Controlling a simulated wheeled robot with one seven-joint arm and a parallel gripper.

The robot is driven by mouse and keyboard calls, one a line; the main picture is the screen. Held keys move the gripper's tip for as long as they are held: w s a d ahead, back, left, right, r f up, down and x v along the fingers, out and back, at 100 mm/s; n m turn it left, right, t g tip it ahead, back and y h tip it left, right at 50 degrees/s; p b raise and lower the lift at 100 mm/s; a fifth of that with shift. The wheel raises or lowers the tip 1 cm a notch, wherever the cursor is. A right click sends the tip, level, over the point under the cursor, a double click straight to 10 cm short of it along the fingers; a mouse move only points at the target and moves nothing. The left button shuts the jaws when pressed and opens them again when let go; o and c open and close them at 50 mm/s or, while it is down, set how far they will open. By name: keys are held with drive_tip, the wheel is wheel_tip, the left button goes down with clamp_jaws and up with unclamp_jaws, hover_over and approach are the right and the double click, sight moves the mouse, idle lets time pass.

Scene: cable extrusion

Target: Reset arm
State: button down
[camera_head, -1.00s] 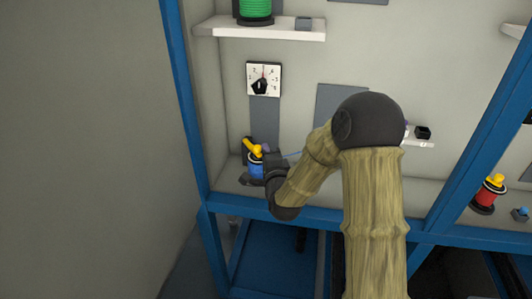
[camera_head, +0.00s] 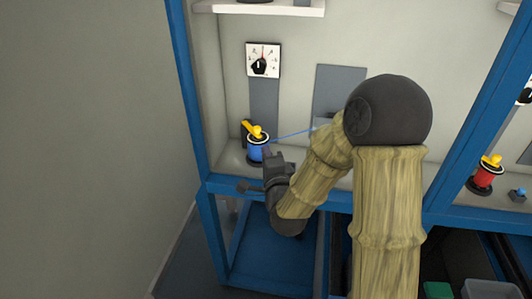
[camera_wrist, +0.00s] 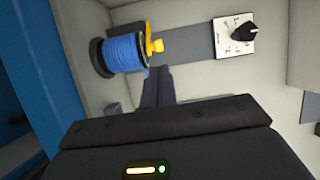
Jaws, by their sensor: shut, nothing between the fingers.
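My gripper (camera_head: 272,156) is just in front of the blue cable spool (camera_head: 257,149), low in the left bay of the blue-framed rack. Its fingers are together and hold nothing; they also show in the wrist view (camera_wrist: 158,84). The spool, with its yellow crank, shows in the wrist view (camera_wrist: 124,53), beyond and left of the fingertips, apart from them. A thin blue cable (camera_head: 292,134) runs from the spool to the right and passes behind my arm.
A white dial (camera_head: 263,60) is on the wall above the spool. A blue frame post (camera_head: 188,90) stands at the left. A red spool (camera_head: 488,174) is in the right bay. A white shelf (camera_head: 262,7) is overhead.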

idle(0.4)
drive_tip(key=s+d+f+n+g+h, duration=0.1)
drive_tip(key=s+d+f+n+g, duration=0.5)
drive_tip(key=n+g, duration=0.25)
drive_tip(key=s+d+f+n+g+h, duration=0.1)
drive_tip(key=s+d+n+g, duration=0.25)
drive_tip(key=s, duration=0.35)
drive_tip(key=s+d+f+n+g+h, duration=0.1)
drive_tip(key=s+d+f+n+g, duration=0.2)
drive_tip(key=s, duration=0.5)
drive_tip(key=w+p+v, duration=0.3)
drive_tip(key=p+v, duration=0.8)
drive_tip(key=w+r+p+v, duration=0.1)
drive_tip(key=w+p+v, duration=0.1)
drive_tip(key=p+v, duration=1)
drive_tip(key=shift+w+a+r+n, duration=0.3)
drive_tip(key=shift+w+a+r, duration=0.05)
drive_tip(key=shift+r, duration=0.15)
